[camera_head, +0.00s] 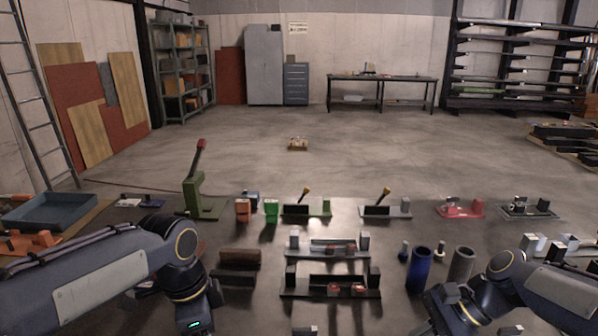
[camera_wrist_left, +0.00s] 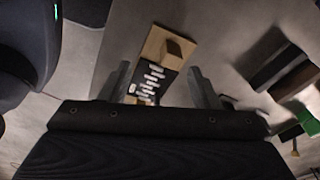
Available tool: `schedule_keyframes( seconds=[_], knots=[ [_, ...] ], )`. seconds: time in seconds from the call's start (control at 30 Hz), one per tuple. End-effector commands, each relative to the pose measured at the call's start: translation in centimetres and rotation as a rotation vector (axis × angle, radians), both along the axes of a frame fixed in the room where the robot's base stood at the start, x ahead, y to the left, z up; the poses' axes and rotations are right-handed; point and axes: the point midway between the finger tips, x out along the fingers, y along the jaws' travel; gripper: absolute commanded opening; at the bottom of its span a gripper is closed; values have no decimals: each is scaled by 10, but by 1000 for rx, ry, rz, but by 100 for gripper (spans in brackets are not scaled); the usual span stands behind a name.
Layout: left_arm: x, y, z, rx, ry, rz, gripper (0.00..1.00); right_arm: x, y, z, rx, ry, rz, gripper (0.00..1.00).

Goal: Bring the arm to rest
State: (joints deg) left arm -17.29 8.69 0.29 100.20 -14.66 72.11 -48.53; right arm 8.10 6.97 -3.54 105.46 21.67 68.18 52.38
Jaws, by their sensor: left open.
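My left arm (camera_head: 120,270) comes in from the left in the head view and bends down at its wrist, low in the picture. Its fingers are cut off there by the bottom edge. In the left wrist view my left gripper (camera_wrist_left: 160,82) is open, its two grey fingers apart with nothing held between them. Beyond the fingers is a tan board (camera_wrist_left: 153,46) with a dark panel of white strips. My right arm (camera_head: 510,285) comes in from the right, bent downward near the bottom edge. The state of its jaws does not show.
The bench holds a green lever press (camera_head: 193,190), a blue tray (camera_head: 50,212), dark fixtures (camera_head: 330,285), a blue cylinder (camera_head: 420,270) and a grey cylinder (camera_head: 461,265). The floor beyond is largely clear.

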Motion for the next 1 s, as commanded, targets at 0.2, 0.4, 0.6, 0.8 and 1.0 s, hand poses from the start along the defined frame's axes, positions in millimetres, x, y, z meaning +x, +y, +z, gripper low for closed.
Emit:
schedule_keyframes(
  seconds=[0.2, 0.4, 0.6, 0.8, 1.0],
  knots=[
    [-87, 45, 2, -234, -51, 603, 56, -87, 0, 21, -244, -448, 351, 0],
    [-145, 51, -18, -438, -66, 1064, 56, -143, 1, 8, -475, -752, 653, 0],
    [-167, 47, -33, -547, -61, 1285, 56, -164, 1, -5, -602, -881, 810, 0],
    [-170, 46, -36, -560, -59, 1314, 56, -166, 1, -7, -618, -896, 834, 0],
    [-170, 46, -35, -559, -59, 1311, 56, -166, 1, -7, -616, -895, 831, 0]
  ],
)
